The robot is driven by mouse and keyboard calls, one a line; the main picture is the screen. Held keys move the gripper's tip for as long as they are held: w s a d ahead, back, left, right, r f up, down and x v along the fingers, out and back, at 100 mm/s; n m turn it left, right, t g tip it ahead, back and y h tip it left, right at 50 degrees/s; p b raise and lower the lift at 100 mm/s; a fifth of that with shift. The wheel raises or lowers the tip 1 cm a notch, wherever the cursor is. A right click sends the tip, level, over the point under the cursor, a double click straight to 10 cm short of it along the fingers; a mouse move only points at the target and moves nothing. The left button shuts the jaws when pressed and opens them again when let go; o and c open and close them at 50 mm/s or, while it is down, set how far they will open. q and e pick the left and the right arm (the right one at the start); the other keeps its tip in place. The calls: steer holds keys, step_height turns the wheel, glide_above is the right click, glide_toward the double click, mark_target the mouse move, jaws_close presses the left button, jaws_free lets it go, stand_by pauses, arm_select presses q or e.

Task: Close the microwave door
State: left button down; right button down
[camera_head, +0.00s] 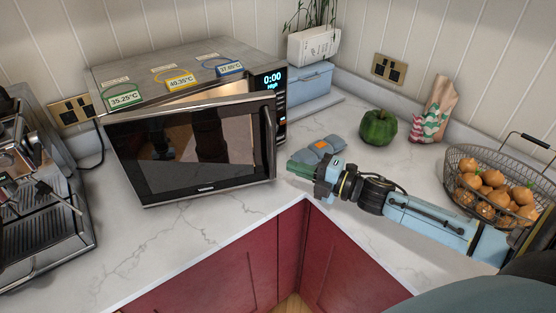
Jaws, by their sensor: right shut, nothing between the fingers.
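The microwave (190,70) stands on the corner of the counter, with a grey top and a lit display reading 0:00. Its door (195,148) is partly open and swung toward me, with a gap showing along its top edge. The door has dark glass and a vertical handle (268,135) on its right side. My right gripper (291,167) is shut and empty, just right of the door's lower right edge and pointing left. I cannot tell whether it touches the door. My left gripper does not show.
A coffee machine (40,190) stands at the left. A green pepper (378,127), a grey packet (322,146), a paper bag (440,100) and a wire basket (455,178) of onions lie at the right. The counter (190,240) in front of the door is clear.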

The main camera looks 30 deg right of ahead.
mark_target(264, 156)
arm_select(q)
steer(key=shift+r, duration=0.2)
arm_select(e)
steer(key=shift+x, duration=2.7)
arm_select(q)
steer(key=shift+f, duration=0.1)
